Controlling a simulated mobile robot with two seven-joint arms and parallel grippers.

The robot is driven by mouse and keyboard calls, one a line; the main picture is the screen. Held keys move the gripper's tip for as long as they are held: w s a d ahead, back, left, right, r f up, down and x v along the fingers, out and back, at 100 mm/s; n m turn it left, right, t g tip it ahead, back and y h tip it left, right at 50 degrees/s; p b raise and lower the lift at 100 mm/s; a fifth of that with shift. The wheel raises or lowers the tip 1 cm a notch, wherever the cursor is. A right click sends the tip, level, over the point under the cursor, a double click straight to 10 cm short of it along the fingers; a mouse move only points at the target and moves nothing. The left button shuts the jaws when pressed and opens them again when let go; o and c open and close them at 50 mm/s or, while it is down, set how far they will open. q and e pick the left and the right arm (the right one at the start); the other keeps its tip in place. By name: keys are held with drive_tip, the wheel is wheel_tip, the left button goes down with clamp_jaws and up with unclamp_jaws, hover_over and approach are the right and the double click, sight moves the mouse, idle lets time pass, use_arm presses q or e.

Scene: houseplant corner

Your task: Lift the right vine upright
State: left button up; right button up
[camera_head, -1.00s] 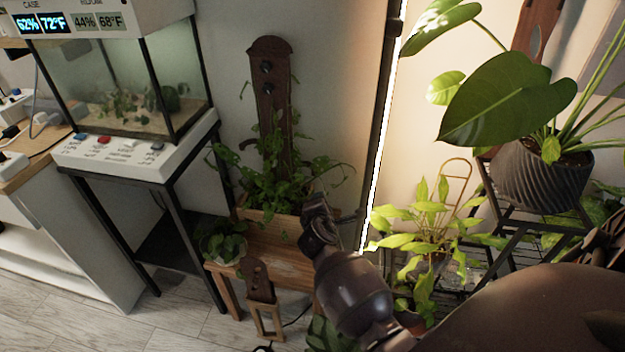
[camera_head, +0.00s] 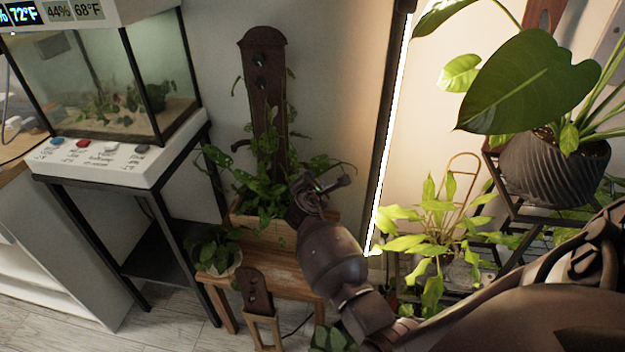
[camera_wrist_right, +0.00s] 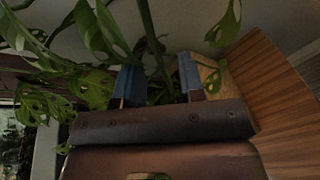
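A wooden planter box (camera_head: 262,232) holds leafy green vines in front of a tall dark board with knobs (camera_head: 262,85). The vine on the right side (camera_head: 320,163) spreads low to the right of the board, partly behind my right gripper (camera_head: 322,188). In the right wrist view my right gripper (camera_wrist_right: 157,84) has its two blue-grey fingers apart. A green stem (camera_wrist_right: 150,40) runs down between them, with no visible grip on it. Holed leaves (camera_wrist_right: 95,85) hang at the left. The planter's wood (camera_wrist_right: 275,95) is at the right. My left gripper is not in view.
The planter stands on a wooden bench (camera_head: 290,272) with a small potted plant (camera_head: 218,255). A glass terrarium (camera_head: 110,90) stands at left. A lit light strip (camera_head: 392,130), a yellow-green plant (camera_head: 435,225) and a dark ribbed pot (camera_head: 553,168) are at right.

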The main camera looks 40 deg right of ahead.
sight(316, 177)
drive_tip(key=x, duration=0.3)
drive_tip(key=shift+s+f+b, duration=0.1)
drive_tip(key=shift+b, duration=0.25)
drive_tip(key=shift+d, duration=0.1)
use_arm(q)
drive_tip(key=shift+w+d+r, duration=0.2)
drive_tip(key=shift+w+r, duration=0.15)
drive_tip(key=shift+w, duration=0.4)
use_arm(e)
drive_tip(key=shift+c, duration=0.5)
drive_tip(key=c, duration=0.5)
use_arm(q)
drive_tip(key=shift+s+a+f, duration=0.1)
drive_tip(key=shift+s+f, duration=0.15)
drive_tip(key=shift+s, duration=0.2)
use_arm(e)
clamp_jaws()
